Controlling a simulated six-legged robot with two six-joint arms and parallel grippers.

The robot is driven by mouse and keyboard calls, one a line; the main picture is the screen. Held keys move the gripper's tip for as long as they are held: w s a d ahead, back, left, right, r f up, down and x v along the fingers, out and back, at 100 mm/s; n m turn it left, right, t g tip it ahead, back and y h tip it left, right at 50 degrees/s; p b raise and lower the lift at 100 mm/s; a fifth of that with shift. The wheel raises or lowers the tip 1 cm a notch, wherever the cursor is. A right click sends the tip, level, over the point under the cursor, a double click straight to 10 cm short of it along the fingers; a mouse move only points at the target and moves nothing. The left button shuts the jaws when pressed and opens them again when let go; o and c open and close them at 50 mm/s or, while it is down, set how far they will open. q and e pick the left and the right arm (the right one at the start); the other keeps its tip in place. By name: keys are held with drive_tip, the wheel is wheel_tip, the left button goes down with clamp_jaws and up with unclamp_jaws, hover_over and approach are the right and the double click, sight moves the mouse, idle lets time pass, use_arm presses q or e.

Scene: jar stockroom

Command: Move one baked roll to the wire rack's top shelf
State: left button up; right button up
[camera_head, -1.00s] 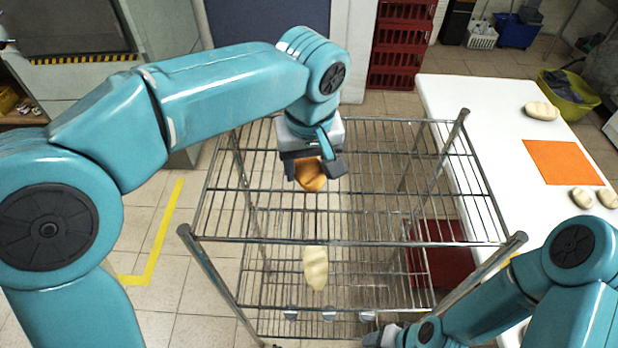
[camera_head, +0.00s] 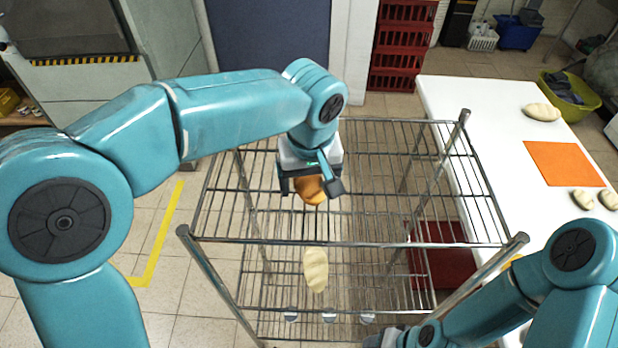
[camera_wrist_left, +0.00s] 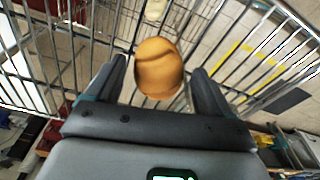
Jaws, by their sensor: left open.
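My left gripper (camera_head: 310,184) is over the top shelf of the wire rack (camera_head: 345,242), its jaws pointing down. It is open, with a brown baked roll (camera_head: 311,192) between its fingers. The left wrist view shows the roll (camera_wrist_left: 159,68) between the two dark fingers, with gaps at its sides. The roll appears to rest on the shelf's wires, but its underside is hidden. A pale roll (camera_head: 316,270) shows through the wires, lower in the rack. My right arm comes in at bottom right; its gripper (camera_head: 388,338) is only partly seen at the bottom edge.
A white table (camera_head: 465,120) stands to the right with an orange mat (camera_head: 563,163) and several pale rolls (camera_head: 541,112). Red crates (camera_head: 400,55) are stacked behind the rack. The rack's posts rise above the shelf corners. The top shelf around the roll is clear.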

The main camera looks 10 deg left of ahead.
use_arm(q)
drive_tip(key=shift+d+r, duration=0.1)
drive_tip(key=shift+r, duration=0.35)
wheel_tip(320, 180, up, 11)
drive_tip(key=s+p, duration=0.1)
drive_tip(key=shift+s+d+r, duration=0.2)
drive_tip(key=shift+d, duration=0.05)
drive_tip(key=shift+w, duration=0.1)
wheel_tip(320, 180, up, 10)
drive_tip(key=p, duration=1.1)
hover_over(311, 186)
drive_tip(key=shift+s+b, duration=0.25)
drive_tip(key=shift+b, duration=0.1)
